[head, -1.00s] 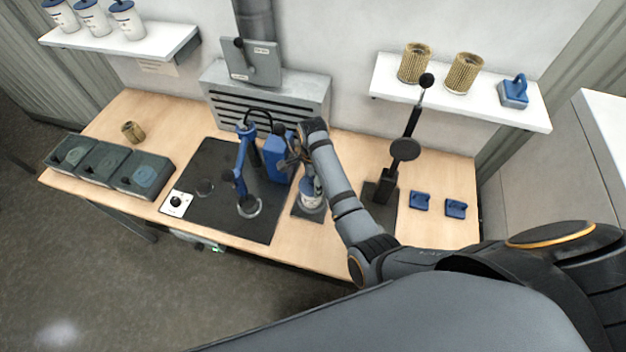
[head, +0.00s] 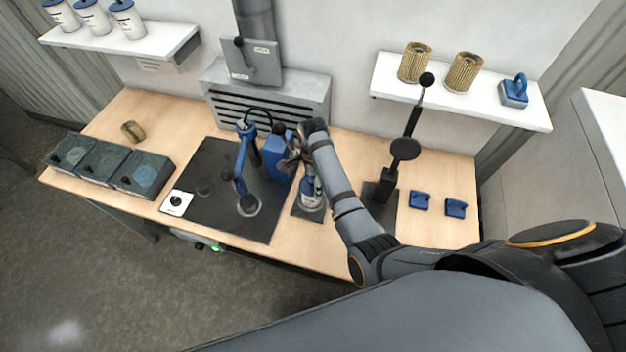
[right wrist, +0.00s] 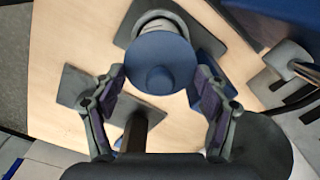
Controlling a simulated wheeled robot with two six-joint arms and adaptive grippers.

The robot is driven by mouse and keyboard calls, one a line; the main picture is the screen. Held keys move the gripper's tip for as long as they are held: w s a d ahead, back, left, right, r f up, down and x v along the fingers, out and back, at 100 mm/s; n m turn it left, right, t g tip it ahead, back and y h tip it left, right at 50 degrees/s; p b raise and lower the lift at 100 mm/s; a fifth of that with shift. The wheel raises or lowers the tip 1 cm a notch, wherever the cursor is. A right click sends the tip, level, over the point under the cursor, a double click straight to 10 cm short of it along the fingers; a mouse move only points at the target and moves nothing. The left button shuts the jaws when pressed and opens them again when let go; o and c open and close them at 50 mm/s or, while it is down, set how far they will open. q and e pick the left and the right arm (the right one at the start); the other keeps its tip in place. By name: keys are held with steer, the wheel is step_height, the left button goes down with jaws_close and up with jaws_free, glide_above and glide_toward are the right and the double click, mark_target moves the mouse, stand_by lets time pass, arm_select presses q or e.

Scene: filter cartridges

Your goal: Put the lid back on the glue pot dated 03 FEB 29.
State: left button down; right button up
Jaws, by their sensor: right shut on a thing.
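The glue pot (head: 311,193) is a white pot with a label, standing on a small dark mat (head: 299,212) right of the blue press-like stand. Its date is too small to read. In the right wrist view, a round blue lid with a centre knob (right wrist: 160,78) sits between the fingers of my right gripper (right wrist: 162,98), which is shut on its rim. The pot's pale rim (right wrist: 158,20) shows behind the lid, which partly hides it; I cannot tell whether they touch. In the head view my right gripper (head: 292,158) is beside the pot top. My left gripper is not in view.
A blue stand (head: 245,175) and a blue box (head: 277,155) are close left of the pot. A black upright stand (head: 386,186) is to its right, then two blue pieces (head: 419,201). Lidded white pots (head: 94,18) stand on the left shelf (head: 150,50).

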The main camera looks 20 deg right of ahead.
steer(key=o, duration=1)
steer(key=shift+r, duration=3.5)
jaws_close()
